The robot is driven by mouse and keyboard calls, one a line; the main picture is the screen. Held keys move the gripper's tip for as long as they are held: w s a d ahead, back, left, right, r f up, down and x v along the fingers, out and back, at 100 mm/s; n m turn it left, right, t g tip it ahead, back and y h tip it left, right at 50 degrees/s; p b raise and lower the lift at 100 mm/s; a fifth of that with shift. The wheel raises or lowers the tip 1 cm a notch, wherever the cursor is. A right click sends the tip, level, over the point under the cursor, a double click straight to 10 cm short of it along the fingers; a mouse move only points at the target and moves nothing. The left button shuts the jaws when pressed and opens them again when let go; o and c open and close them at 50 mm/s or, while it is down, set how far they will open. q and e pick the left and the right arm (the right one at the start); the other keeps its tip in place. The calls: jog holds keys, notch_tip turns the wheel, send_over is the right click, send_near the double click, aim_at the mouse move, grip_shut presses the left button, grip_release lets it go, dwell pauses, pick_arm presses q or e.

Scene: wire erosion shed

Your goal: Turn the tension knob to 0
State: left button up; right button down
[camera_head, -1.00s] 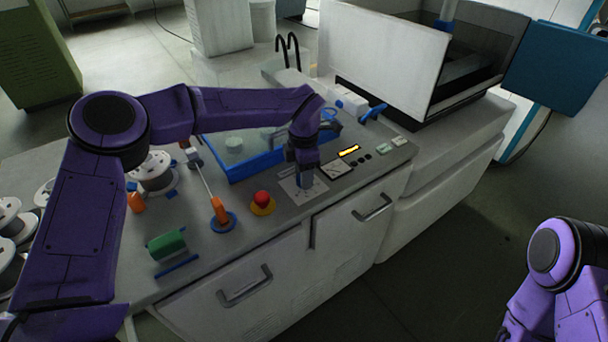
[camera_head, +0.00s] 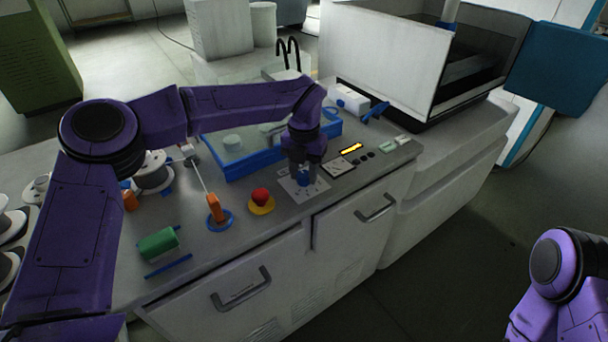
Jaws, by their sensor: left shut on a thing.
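The tension knob (camera_head: 304,179) is a small blue knob on a pale marked plate (camera_head: 291,188) set in the grey counter top. My left gripper (camera_head: 304,171) points down over the plate and is shut on the knob. Its fingers hide most of the knob, and the scale marks are too small to read. My right arm shows at the lower right edge, but its gripper is out of the picture.
A red stop button on a yellow base (camera_head: 261,202) stands left of the plate. An orange-handled lever (camera_head: 215,209) is further left. A blue-rimmed tray (camera_head: 241,165) lies behind. A small panel with a yellow display (camera_head: 351,148) is to the right.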

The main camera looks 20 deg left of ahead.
aim_at(304, 174)
pick_arm(q)
jog(key=shift+s+f+n+b, duration=0.15)
jog(key=shift+f+n+b, duration=0.2)
jog(key=shift+n, duration=0.55)
jog(key=shift+r, duration=0.1)
jog(key=o, duration=1.1)
jog(key=shift+c, duration=0.2)
jog(key=shift+r, duration=0.1)
notch_tip(304, 174, up, 10)
jog(key=shift+r+b, duration=0.25)
jog(key=shift+b, duration=0.2)
jog(key=shift+r, duration=0.1)
